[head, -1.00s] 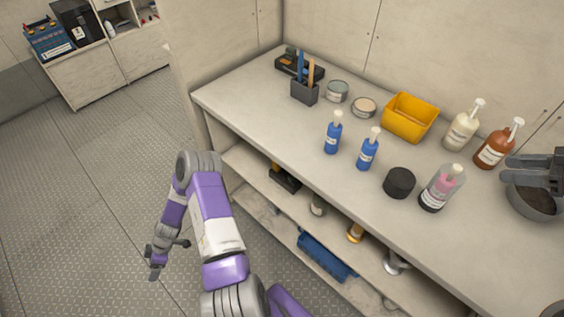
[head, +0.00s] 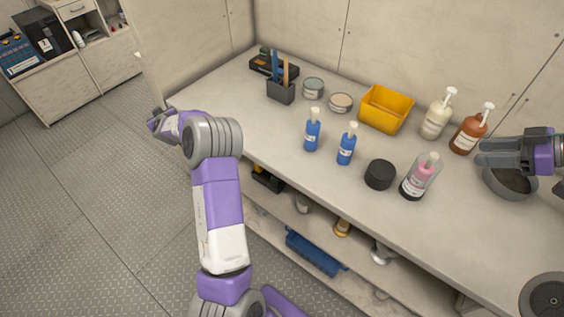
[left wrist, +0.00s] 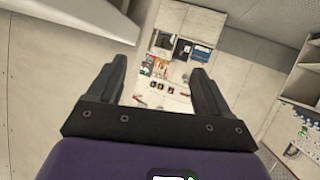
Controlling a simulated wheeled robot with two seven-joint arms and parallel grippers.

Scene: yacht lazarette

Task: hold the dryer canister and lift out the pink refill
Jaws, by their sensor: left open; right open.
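The dryer canister (head: 408,192) is a clear, dark-based container standing upright on the bench. The pink refill (head: 425,173) shows inside it, with a pale top sticking up. My right gripper (head: 480,153) is open and empty, to the right of the canister and apart from it, over a dark grey bowl. My left gripper (head: 157,122) is raised at the bench's left end, far from the canister. It is open and empty in the left wrist view (left wrist: 158,72), facing distant shelves and cabinets.
A black round lid-like piece (head: 380,174) stands just left of the canister. Blue bottles (head: 346,148), a yellow bin (head: 385,109), a cream bottle (head: 436,115) and a brown bottle (head: 468,132) stand behind. The grey bowl (head: 512,192) is at right. The bench front is clear.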

